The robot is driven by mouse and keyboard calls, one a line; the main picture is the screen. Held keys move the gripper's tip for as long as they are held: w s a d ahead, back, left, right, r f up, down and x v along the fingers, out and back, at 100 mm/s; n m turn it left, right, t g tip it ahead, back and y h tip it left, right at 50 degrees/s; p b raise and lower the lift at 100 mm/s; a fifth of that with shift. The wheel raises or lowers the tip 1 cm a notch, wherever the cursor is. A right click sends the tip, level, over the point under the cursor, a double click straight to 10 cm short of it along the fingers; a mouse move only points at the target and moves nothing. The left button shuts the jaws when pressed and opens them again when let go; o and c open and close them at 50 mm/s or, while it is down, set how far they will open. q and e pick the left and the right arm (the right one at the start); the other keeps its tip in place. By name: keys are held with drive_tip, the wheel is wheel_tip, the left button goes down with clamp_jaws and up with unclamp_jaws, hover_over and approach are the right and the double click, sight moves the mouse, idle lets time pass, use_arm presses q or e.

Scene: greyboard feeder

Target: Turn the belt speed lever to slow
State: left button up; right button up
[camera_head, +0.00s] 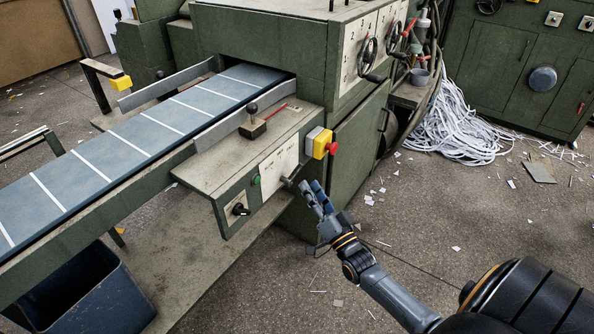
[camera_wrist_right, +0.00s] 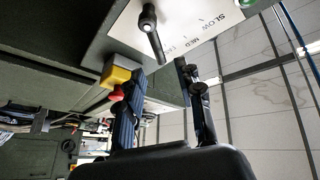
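The belt speed lever (camera_head: 287,182) is a short dark handle on the front panel of the green control box. In the right wrist view the lever (camera_wrist_right: 151,32) hangs from a round pivot on a white label plate (camera_wrist_right: 185,22). SLOW and MED are readable there. The lever points past MED, on the side away from SLOW. My right gripper (camera_head: 312,190) is just right of the lever in the head view. In the wrist view its two fingers (camera_wrist_right: 161,75) are apart, with the lever's end appearing between their tips and no clear contact. My left gripper is not in view.
A yellow box with a red button (camera_head: 320,143) sits close above my right gripper. A ball-knob lever (camera_head: 253,110) stands on the box top, and a black rotary switch (camera_head: 240,209) is left on the front. The striped belt (camera_head: 120,145) runs behind.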

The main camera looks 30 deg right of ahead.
sight(298, 168)
use_arm(q)
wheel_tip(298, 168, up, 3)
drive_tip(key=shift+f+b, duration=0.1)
drive_tip(key=shift+b, duration=0.25)
use_arm(e)
drive_tip(key=x, duration=0.7)
drive_tip(key=shift+w, duration=0.4)
drive_tip(key=shift+c, duration=0.4)
clamp_jaws()
